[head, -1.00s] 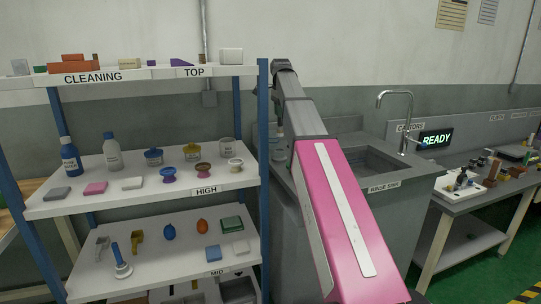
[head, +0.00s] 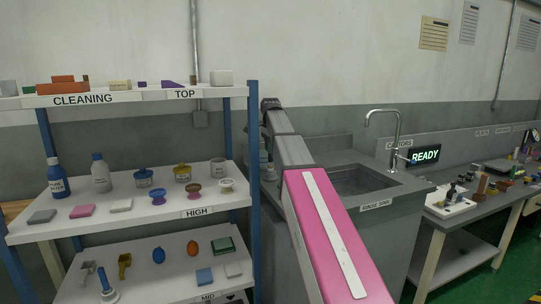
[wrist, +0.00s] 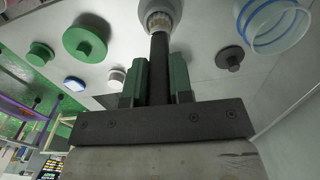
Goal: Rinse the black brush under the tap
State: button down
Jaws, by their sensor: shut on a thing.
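In the wrist view my gripper (wrist: 158,85) is shut with its green fingers on the dark handle of the black brush (wrist: 159,60). The brush's pale round head (wrist: 160,14) is at the top edge of that view, partly cut off. In the head view my gripper and the brush are hidden. The chrome tap (head: 398,138) stands at the back right of the rinse sink (head: 405,193), with a blue piece near its base. The sink basin (head: 360,182) is partly visible beside my pink arm link. I see no running water.
A shelf rack (head: 165,212) with bottles, sponges and pots stands at the left. In the wrist view green discs (wrist: 85,38) and a clear blue-rimmed container (wrist: 275,25) surround the brush.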

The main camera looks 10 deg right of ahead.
jog(key=shift+f, duration=1.25)
jog(key=shift+f, duration=0.1)
jog(key=c, duration=1)
grip_release()
notch_tip(320, 180, up, 11)
jog(key=shift+w+f, duration=0.1)
jog(key=shift+f, duration=0.05)
jog(key=shift+o, duration=0.7)
